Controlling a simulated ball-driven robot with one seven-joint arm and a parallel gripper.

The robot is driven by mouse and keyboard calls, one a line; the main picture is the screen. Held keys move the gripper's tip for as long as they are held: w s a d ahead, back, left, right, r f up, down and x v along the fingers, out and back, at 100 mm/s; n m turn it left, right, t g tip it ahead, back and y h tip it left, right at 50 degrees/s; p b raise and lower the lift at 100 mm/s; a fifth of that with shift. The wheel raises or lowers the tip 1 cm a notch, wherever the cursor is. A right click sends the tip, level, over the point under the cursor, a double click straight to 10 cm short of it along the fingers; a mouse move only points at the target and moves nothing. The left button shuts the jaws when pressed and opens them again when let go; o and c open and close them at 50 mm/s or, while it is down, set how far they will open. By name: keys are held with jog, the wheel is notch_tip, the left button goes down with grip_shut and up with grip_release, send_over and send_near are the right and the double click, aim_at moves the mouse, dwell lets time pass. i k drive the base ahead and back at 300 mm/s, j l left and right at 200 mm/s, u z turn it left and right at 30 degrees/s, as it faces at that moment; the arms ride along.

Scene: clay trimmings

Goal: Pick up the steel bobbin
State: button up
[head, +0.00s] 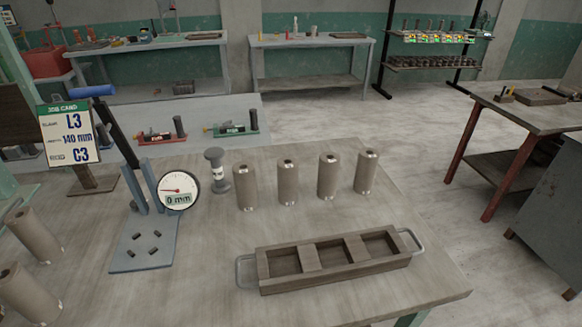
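A grey flanged spool (217,172), which looks like the steel bobbin, stands upright on the workbench (215,285). It has a wide round top, a narrower waist with a pale label and a wide base. It stands just right of a round dial gauge and left of a row of brown cylinders; a small gap separates it from the nearest cylinder. Nothing covers it from this view. My gripper is not in view.
Several brown cylinders (287,182) stand right of the spool. The dial gauge (178,190) reads 0 mm beside a blue-grey stand (143,250). A wooden three-compartment tray (335,283) lies in front. More cylinders (33,236) stand left, near a job card (68,136).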

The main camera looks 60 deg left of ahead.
aim_at(215, 155)
jog(key=i+l+z, duration=0.25)
jog(key=i, duration=0.4)
jog(key=i+z, duration=0.3)
jog(key=i, duration=0.4)
jog(key=i+u, duration=0.15)
jog(key=i, duration=0.3)
jog(key=i+l+u, duration=0.2)
jog(key=i, duration=0.25)
jog(key=i+l+u, duration=0.15)
jog(key=i, duration=0.3)
jog(key=u, duration=2.1)
